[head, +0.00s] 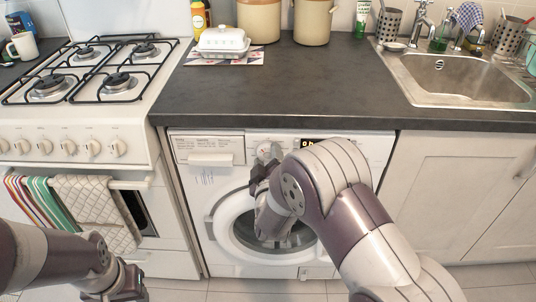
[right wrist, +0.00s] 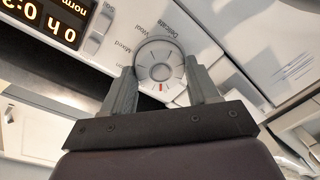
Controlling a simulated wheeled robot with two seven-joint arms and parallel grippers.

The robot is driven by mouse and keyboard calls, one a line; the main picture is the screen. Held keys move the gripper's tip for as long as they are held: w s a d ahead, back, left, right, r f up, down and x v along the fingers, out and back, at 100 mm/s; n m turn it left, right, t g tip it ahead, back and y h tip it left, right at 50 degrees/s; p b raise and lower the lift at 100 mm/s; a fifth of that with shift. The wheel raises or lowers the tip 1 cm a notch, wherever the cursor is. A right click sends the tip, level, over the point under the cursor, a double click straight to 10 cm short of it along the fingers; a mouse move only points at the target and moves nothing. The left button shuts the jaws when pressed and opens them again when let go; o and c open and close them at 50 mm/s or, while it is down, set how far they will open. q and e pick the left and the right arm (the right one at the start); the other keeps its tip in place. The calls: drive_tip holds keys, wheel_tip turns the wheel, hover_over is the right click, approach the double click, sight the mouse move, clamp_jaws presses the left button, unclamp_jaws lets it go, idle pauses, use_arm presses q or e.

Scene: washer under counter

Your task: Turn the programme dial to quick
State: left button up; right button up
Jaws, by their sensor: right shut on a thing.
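The programme dial (right wrist: 160,62) is a round, pale knob on the white washer (head: 220,185). A red mark on its face points down toward my gripper's palm in the right wrist view. The dial also shows in the head view (head: 265,151), above the round door. My right gripper (head: 263,167) is shut on the dial, one finger on each side. Labels around the dial include Delicate, Wool and Mixed; I cannot make out quick. The lit display (right wrist: 55,22) is partly cut off and reads "norm". My left gripper (head: 127,290) is low at left, away from the washer; its fingers are unclear.
A dark counter (head: 330,85) overhangs the washer closely above the panel. A stove (head: 75,110) with hanging towels stands at left, near my left arm. A cabinet (head: 440,190) and sink (head: 450,80) are at right. The washer's door (head: 230,230) is shut.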

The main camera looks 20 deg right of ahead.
idle(0.3)
drive_tip(key=o, duration=1.1)
drive_tip(key=shift+c, duration=0.2)
drive_tip(key=p+v, duration=0.2)
drive_tip(key=v, duration=1)
drive_tip(key=shift+s, duration=0.35)
drive_tip(key=shift+a+f, duration=0.1)
